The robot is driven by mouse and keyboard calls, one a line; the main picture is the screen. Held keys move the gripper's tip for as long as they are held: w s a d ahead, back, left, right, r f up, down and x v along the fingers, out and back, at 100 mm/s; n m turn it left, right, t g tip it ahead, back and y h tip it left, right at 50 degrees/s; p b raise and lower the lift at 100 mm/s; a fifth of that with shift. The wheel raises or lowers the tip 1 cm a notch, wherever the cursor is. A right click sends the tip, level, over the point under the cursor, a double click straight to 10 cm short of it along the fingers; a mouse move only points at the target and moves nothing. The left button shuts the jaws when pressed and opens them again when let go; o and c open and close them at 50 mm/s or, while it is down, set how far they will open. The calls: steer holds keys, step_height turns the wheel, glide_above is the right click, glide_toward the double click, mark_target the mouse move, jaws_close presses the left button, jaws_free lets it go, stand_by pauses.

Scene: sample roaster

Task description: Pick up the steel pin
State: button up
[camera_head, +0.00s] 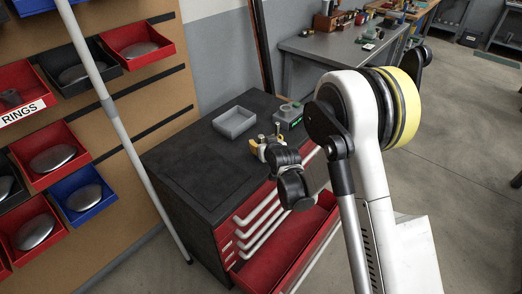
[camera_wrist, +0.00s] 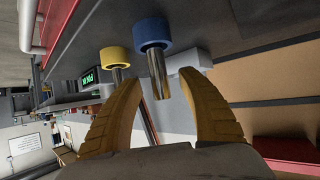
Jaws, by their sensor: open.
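A steel pin (camera_wrist: 160,78) with a blue collar (camera_wrist: 152,33) shows in the wrist view, its bare shaft between the tips of my gripper (camera_wrist: 160,88). The fingers are open and a gap shows on both sides of the shaft. A second pin (camera_wrist: 117,73) with a yellow collar (camera_wrist: 116,56) is beside it, near the left finger. The wrist view looks upside down. In the head view, my gripper (camera_head: 268,149) is low over the right part of the dark cabinet top (camera_head: 190,160), and small silver pin tops (camera_head: 277,129) show just behind it.
A grey tray (camera_head: 235,122) and a device with a green display (camera_head: 290,116) stand on the cabinet top close to my gripper. A red drawer (camera_head: 275,262) is pulled out below. Bins hang on the wall at left. The top's front left is clear.

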steer(key=shift+x, duration=0.8)
jaws_close()
steer(key=shift+r, duration=0.1)
